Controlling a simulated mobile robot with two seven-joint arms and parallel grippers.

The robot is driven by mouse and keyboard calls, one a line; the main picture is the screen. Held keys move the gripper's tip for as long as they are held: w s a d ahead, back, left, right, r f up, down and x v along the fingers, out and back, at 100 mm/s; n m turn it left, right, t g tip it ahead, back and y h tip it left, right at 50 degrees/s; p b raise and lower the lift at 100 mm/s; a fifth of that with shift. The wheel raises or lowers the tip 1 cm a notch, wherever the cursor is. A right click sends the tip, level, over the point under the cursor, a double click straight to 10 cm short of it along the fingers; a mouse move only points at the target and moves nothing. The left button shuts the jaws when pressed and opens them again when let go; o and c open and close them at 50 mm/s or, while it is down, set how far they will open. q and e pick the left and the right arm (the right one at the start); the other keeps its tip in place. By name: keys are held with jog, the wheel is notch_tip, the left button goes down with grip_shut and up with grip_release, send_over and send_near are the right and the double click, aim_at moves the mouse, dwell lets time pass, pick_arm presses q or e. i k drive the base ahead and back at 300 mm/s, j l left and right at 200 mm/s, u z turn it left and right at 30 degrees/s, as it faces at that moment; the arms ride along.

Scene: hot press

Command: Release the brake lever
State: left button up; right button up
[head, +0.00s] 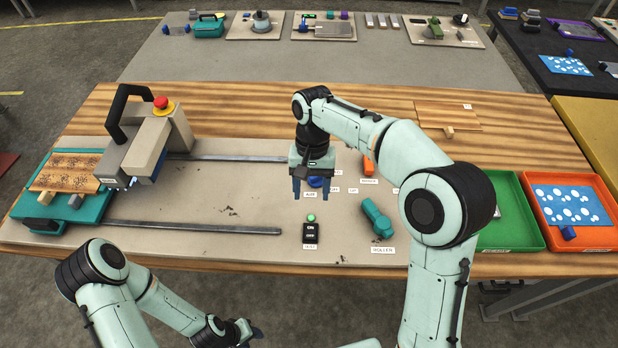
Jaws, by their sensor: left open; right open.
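The labels are too small to tell surely which is the brake lever. My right gripper (310,194) points down with its fingers apart, above the plate beside a blue knob (318,182) that it partly covers. It is left of both levers and holds nothing. My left gripper (245,333) is low in front of the table edge, open and apart from everything.
The hot press head (150,148) with a black handle and red button stands at left, by two steel rails (195,227). A black on/off box (310,233) with a green button is in front. Green (513,210) and orange (598,238) trays lie at right.

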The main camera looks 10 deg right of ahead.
aim_at(368, 165)
jog(key=k, duration=1)
